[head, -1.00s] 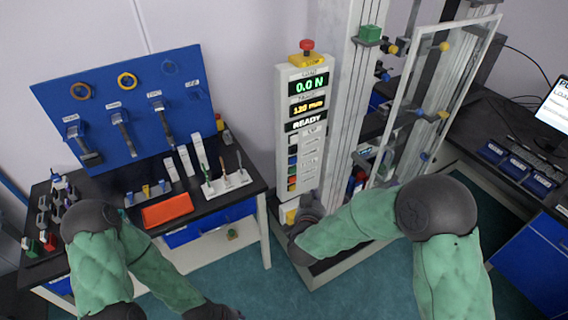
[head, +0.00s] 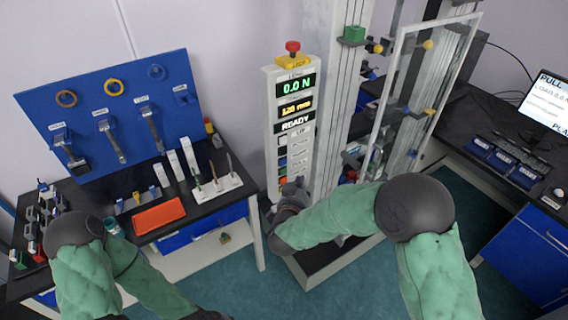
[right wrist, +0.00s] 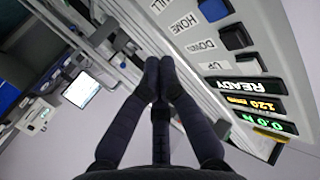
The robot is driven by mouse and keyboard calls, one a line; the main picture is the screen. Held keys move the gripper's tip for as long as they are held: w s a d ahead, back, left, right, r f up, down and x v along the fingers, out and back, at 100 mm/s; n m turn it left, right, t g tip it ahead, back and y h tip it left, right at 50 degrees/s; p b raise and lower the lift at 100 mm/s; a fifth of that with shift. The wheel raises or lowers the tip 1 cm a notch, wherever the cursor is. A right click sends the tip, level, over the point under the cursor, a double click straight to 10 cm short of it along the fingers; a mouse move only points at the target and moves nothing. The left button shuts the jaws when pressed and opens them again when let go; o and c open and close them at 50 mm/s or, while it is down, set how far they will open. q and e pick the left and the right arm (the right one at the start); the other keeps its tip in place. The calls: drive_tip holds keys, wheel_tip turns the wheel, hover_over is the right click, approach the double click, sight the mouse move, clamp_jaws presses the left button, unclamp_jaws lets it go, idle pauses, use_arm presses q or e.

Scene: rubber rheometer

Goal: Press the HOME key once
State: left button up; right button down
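The tall white control panel (head: 290,130) stands at the centre of the head view, with a column of keys and labels under its READY line. In the right wrist view the HOME label (right wrist: 183,22) is readable, with a blue-grey key (right wrist: 215,9) beside it. My right gripper (right wrist: 160,68) has its fingertips together and empty. It hangs apart from that key in the picture; its distance from the panel is unclear. In the head view my right gripper (head: 291,194) covers the panel's lower keys. My left gripper's fingers are out of view below the frame.
A red emergency stop (head: 292,47) tops the panel. A clear guard door (head: 425,85) stands to its right. A black-topped bench (head: 150,205) with an orange tray (head: 158,216) is at left. A monitor (head: 547,103) is at far right.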

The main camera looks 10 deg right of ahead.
drive_tip(key=w+a, duration=0.2)
drive_tip(key=w, duration=0.3)
drive_tip(key=shift+w, duration=0.35)
drive_tip(key=shift+w+a, duration=0.1)
idle(1.2)
drive_tip(key=shift+w+a, duration=0.1)
drive_tip(key=shift+w, duration=0.2)
drive_tip(key=shift+w+a, duration=0.15)
drive_tip(key=shift+w, duration=0.2)
idle(0.8)
drive_tip(key=shift+s, duration=0.15)
drive_tip(key=shift+s+d, duration=0.3)
drive_tip(key=shift+s, duration=0.35)
drive_tip(key=shift+s+d, duration=0.3)
drive_tip(key=shift+s, duration=0.5)
drive_tip(key=shift+s+d, duration=0.25)
drive_tip(key=shift+s, duration=0.5)
drive_tip(key=shift+s+d, duration=0.3)
drive_tip(key=shift+s, duration=0.5)
